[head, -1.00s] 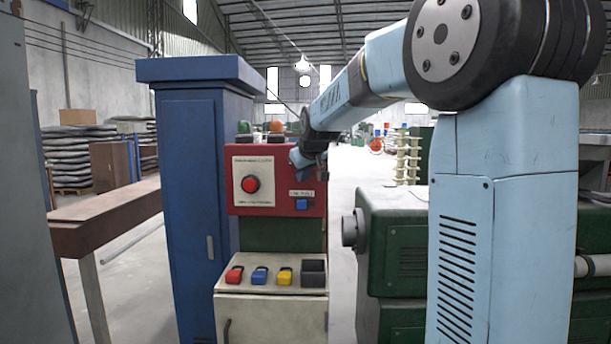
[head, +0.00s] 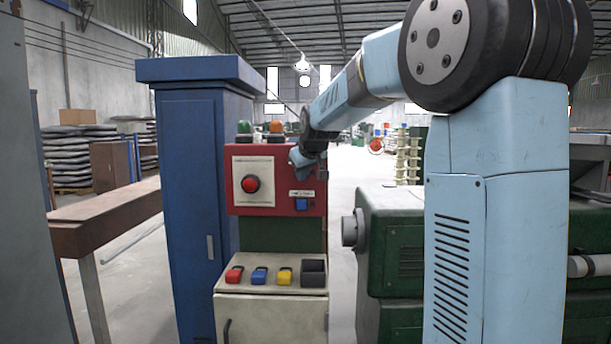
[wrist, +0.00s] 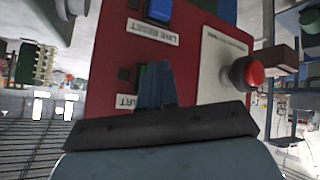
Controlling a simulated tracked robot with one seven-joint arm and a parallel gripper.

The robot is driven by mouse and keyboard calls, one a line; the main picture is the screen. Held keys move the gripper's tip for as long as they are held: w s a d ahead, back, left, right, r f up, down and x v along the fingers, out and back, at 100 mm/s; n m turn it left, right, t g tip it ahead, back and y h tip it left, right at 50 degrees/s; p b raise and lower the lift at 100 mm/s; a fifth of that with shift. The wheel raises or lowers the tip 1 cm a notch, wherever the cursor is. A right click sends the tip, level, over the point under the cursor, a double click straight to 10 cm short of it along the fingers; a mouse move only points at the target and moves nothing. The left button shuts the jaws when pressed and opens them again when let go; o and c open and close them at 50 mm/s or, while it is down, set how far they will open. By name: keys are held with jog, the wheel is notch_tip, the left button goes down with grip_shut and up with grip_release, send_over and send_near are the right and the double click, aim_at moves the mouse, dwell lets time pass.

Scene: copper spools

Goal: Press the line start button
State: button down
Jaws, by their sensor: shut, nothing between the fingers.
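The red control panel (head: 240,203) carries a large red round button (head: 250,184) and a blue button (head: 301,204) under a label. My gripper (head: 314,172) is at the panel's upper right in the head view and hides that part. In the wrist view, which is upside down, my gripper's fingers (wrist: 154,68) are shut and empty. They overlap a green button (wrist: 140,78) beside a label (wrist: 130,101) ending in "ART". The blue button (wrist: 158,12) is labelled "LINE RESET". I cannot tell whether the fingertips touch the green button.
A tall blue cabinet (head: 190,190) stands left of the panel. A dark green machine (head: 390,240) stands at right. Green and orange lamps (head: 276,127) top the panel.

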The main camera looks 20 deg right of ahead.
jog(key=shift+w+d, duration=0.1)
jog(key=shift+w, duration=0.15)
jog(key=shift+s, duration=0.15)
dwell(0.5)
jog(key=shift+s+a, duration=0.3)
jog(key=shift+s, duration=0.4)
jog(key=shift+s, duration=0.1)
jog(key=s, duration=0.1)
jog(key=s+a, duration=0.1)
jog(key=s, duration=0.2)
jog(key=shift+s+a, duration=0.25)
dwell(0.6)
